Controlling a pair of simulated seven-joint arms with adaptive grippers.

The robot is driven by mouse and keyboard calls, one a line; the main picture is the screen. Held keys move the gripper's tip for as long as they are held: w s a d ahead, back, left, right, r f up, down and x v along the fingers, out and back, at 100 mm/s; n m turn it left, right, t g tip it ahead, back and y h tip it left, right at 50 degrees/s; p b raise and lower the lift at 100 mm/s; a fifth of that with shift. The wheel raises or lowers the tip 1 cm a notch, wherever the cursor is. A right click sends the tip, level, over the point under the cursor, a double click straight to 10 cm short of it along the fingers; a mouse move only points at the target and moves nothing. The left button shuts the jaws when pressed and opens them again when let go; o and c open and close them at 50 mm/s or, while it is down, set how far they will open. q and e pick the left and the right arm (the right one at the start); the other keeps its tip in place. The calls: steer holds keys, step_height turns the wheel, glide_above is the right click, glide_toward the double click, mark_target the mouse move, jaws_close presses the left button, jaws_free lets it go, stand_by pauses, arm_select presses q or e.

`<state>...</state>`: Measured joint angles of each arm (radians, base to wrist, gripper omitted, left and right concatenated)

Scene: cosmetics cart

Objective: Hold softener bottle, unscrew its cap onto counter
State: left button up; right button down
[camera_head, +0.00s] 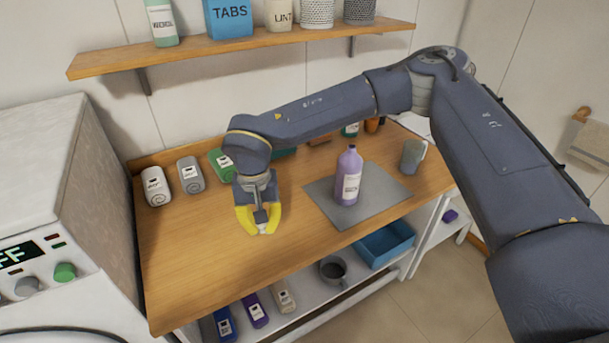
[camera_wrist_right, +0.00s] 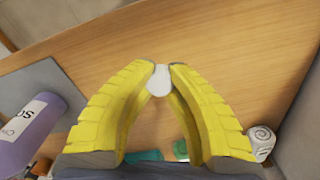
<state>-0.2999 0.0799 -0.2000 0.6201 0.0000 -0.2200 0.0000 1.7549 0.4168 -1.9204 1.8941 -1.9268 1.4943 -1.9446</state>
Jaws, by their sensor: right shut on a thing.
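The purple softener bottle (camera_head: 348,178) stands upright on a grey mat (camera_head: 322,199) on the wooden counter (camera_head: 195,245). No cap shows on its narrow neck in the head view. In the right wrist view the bottle (camera_wrist_right: 28,132) is at the left edge, apart from the gripper. My right gripper (camera_head: 263,228) is to the left of the mat, low over the counter. In the right wrist view its yellow fingers (camera_wrist_right: 161,72) are shut on a small white cap (camera_wrist_right: 159,82). I cannot tell whether the cap touches the counter. My left gripper is out of view.
Rolled towels (camera_head: 156,187) and a green item (camera_head: 222,163) lie along the counter's back left. A grey mug (camera_head: 412,156) stands right of the mat. A shelf (camera_head: 245,47) hangs above. The counter's front left is clear.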

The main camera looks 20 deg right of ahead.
steer(key=w+d+r+m, duration=0.25)
steer(key=w+m, duration=0.25)
steer(key=w, duration=0.4)
step_height(320, 180, up, 9)
steer(key=m, duration=1.6)
glide_above(288, 187)
step_height(288, 187, down, 20)
steer(key=shift+a+f, duration=0.1)
steer(key=shift+f, duration=0.05)
steer(key=shift+f, duration=0.15)
steer(key=c, duration=1.5)
jaws_free()
